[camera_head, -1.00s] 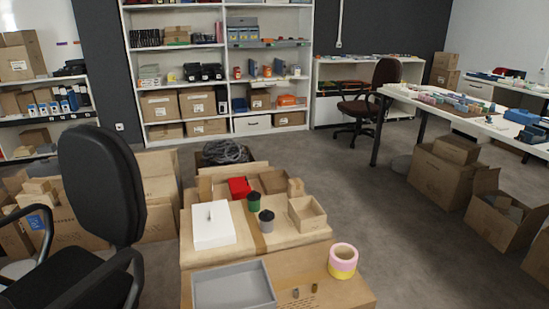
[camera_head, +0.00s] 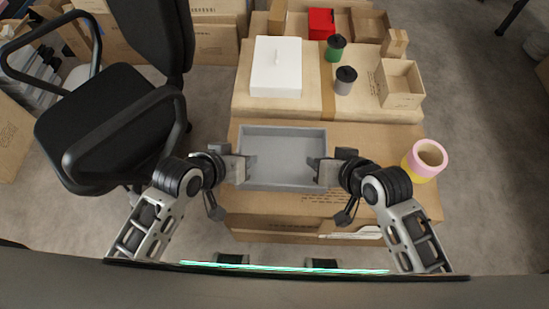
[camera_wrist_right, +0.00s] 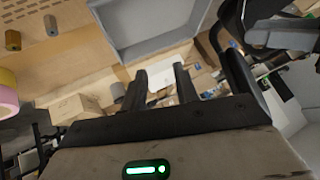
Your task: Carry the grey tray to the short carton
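The grey tray (camera_head: 283,184) is an empty, shallow rectangular tray lying flat on the front carton (camera_head: 390,150). My left gripper (camera_head: 247,168) is at the tray's left end and my right gripper (camera_head: 319,168) at its right end, both close to the end walls. In the right wrist view, the right gripper's fingers (camera_wrist_right: 160,88) are apart with nothing seen between them, and the tray (camera_wrist_right: 160,45) lies just beyond the tips. The left gripper looks open too, though its fingers are small in view. Which carton is the short one is unclear.
An office chair (camera_head: 110,120) is close on the left. Floor is clear at right.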

